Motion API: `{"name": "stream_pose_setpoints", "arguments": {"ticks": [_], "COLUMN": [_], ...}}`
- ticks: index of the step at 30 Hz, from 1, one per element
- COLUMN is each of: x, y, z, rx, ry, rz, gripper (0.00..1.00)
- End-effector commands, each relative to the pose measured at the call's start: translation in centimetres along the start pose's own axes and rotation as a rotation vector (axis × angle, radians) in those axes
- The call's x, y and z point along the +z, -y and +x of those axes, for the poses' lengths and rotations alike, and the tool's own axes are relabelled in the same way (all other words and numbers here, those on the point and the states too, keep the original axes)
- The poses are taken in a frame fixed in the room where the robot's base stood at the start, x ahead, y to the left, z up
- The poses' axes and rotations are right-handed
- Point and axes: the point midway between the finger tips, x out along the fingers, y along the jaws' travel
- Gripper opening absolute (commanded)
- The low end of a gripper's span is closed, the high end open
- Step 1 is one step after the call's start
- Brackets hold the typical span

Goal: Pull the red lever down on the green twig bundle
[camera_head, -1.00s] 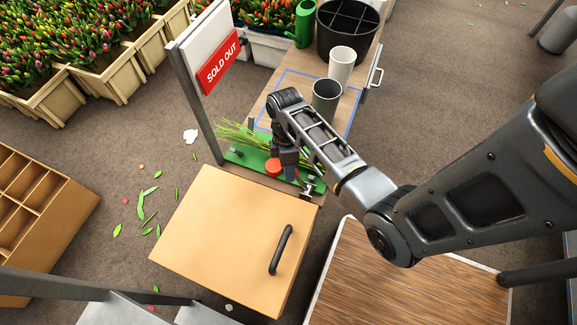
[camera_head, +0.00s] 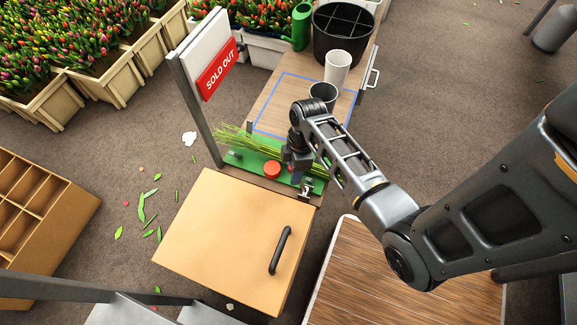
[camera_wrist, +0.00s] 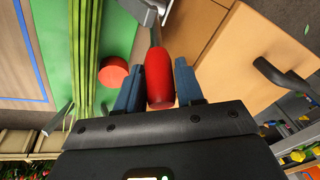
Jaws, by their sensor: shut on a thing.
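The red lever handle (camera_wrist: 158,76) sits between the two blue fingers of my gripper (camera_wrist: 159,85) in the wrist view, joined to a metal clamp (camera_wrist: 146,10). My gripper is shut on it. In the head view my gripper (camera_head: 299,178) is at the right end of the green board and hides the red handle; the metal clamp (camera_head: 306,188) shows beside it. The green twig bundle (camera_head: 248,142) lies along the green board (camera_head: 233,158), and shows at the left in the wrist view (camera_wrist: 83,50). A round red knob (camera_head: 271,169) stands on the board, beside the twigs.
An orange-tan cabinet (camera_head: 225,245) with a dark handle stands in front of the board. Behind are a blue-outlined area (camera_head: 284,100), a white cup (camera_head: 337,68), a grey cup (camera_head: 323,92) and a black divided bucket (camera_head: 345,35). A "SOLD OUT" sign (camera_head: 218,69) stands left.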

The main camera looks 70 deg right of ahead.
Motion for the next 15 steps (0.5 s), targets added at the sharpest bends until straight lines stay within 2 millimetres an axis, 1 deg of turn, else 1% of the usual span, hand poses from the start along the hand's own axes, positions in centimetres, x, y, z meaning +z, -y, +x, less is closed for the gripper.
{"name": "stream_pose_setpoints", "arguments": {"ticks": [1,5,15], "x": [0.5,1.7,5.3], "y": [0.7,1.5,3.3], "z": [-0.5,-0.7,-0.2], "rx": [0.016,0.077,0.238], "ry": [-0.032,-0.132,-0.396], "rz": [-0.007,-0.037,-0.116], "gripper": [0.00,0.00,0.00]}}
